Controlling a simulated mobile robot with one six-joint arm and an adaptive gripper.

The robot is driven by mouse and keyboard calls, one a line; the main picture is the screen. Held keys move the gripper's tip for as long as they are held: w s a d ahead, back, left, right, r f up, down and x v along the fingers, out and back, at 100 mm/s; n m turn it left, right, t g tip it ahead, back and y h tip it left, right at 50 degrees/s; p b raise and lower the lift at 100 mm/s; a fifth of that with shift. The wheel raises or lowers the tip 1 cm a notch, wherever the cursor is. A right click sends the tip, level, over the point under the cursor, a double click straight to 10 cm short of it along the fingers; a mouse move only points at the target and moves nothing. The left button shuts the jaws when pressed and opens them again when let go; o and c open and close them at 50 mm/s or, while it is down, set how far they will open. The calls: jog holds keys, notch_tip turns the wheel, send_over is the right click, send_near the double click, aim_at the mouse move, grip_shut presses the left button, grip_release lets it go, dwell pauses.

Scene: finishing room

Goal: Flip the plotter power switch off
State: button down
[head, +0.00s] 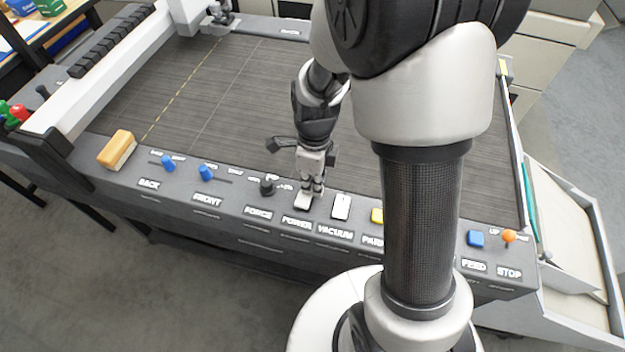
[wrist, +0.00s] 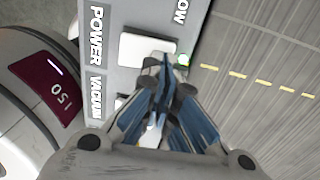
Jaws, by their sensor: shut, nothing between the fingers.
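The plotter's power switch (head: 302,202) is a white rocker above the POWER label on the front panel. In the wrist view the white rocker (wrist: 147,50) lies beside the POWER lettering, with a small lit green lamp (wrist: 183,60) near its edge. My gripper (head: 314,190) is shut and empty, pointing down at the far edge of the power switch. In the wrist view the gripper's fingertips (wrist: 162,66) overlap the rocker's corner, beside the lamp. I cannot tell whether they touch it. The rocker's tilt is not clear.
The white vacuum switch (head: 341,206) sits just right of the power switch. The dark force knob (head: 267,186) is just left. The plotter bed (head: 220,110) is clear.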

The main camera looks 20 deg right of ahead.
jog(key=shift+s+a+r, duration=0.1)
jog(key=shift+s, duration=0.05)
jog(key=shift+s+a+r+p, duration=0.25)
jog(key=shift+s+a+p, duration=0.1)
jog(key=shift+s, duration=0.15)
jog(key=shift+w+d+r+p, duration=0.1)
jog(key=shift+d+r+p, duration=0.05)
jog(key=shift+r+p, duration=0.25)
notch_tip(320, 180, up, 13)
jog(key=w+d+p, duration=0.1)
jog(key=p, duration=0.4)
jog(key=shift+w+p, duration=0.3)
jog(key=shift+p, duration=0.1)
